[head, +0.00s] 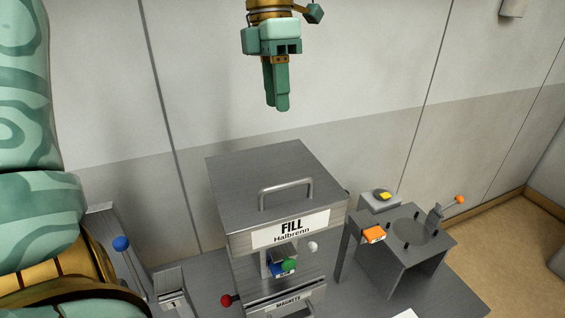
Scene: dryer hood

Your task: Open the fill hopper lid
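The fill hopper lid (250,178) is a flat grey metal plate lying level and closed on top of the hopper. A metal bar handle (285,188) stands on it near its front edge. The white label "FILL Halbrenn" (291,229) is on the hopper's front just below. My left gripper (277,107) hangs above and behind the lid, fingers pointing down, clear of the lid and handle. Its two fingers are side by side with no visible gap, and nothing shows between them. My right gripper is not in view.
Below the label are a green knob (289,264), a white knob (313,246) and a red knob (226,300). A blue-knobbed lever (121,243) stands at left. A small grey stand (397,262) with orange parts is at right. A wall (350,75) runs behind.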

